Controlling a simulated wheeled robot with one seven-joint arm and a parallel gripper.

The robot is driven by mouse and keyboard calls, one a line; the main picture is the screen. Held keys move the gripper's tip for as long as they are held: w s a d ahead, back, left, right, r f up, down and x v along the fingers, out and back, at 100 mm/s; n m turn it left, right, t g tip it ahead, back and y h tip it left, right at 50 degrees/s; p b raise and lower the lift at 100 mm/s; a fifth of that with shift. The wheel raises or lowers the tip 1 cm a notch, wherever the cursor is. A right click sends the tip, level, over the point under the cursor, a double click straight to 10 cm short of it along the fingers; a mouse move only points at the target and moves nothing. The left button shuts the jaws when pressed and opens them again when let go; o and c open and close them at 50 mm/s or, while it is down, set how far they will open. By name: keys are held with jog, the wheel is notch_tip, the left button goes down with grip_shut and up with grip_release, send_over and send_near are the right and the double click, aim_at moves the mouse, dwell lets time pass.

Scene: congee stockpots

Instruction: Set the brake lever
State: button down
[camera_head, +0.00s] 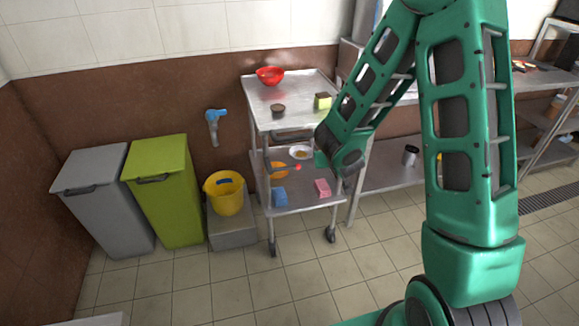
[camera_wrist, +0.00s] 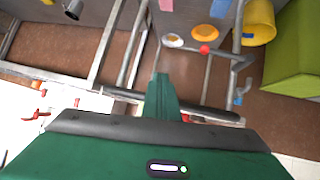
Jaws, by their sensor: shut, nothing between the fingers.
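The brake lever (camera_head: 283,169) is a thin grey arm with a red ball knob (camera_head: 298,167), on the near side of the metal trolley (camera_head: 310,97), between its two shelves. It points to the right from the trolley's left front post. In the wrist view the lever (camera_wrist: 228,56) and its red knob (camera_wrist: 204,50) show beyond my fingers and to their right. My gripper (camera_head: 320,160) is shut and empty, just right of the knob and apart from it in the picture. It also shows in the wrist view as green fingers close together (camera_wrist: 161,80).
The trolley carries a red bowl (camera_head: 270,76), a dark cup (camera_head: 278,111) and sponges. A yellow bucket (camera_head: 225,195), a green bin (camera_head: 166,190) and a grey bin (camera_head: 104,200) stand left. A steel bench (camera_head: 392,177) is right. The tiled floor in front is clear.

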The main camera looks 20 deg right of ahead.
jog(key=w+a+f+n+t+y, duration=0.1)
jog(key=w+a+f+t+y, duration=0.1)
jog(key=a, duration=0.8)
jog(key=shift+w+a+f+n+y, duration=0.2)
jog(key=shift+w+n+y, duration=0.1)
jog(key=shift+w+y, duration=0.3)
send_over(285, 168)
jog(key=d, duration=0.2)
notch_tip(285, 168, down, 4)
jog(key=shift+s+a+f, duration=0.1)
jog(key=shift+s+f, duration=0.15)
jog(key=shift+f, duration=0.45)
jog(key=shift+s+a+f, duration=0.1)
jog(key=shift+s+f, duration=0.15)
jog(key=shift+f, duration=0.5)
jog(key=shift+s+f, duration=0.25)
jog(key=shift+f, duration=0.45)
jog(key=shift+a+f, duration=0.1)
jog(key=shift+a, duration=0.05)
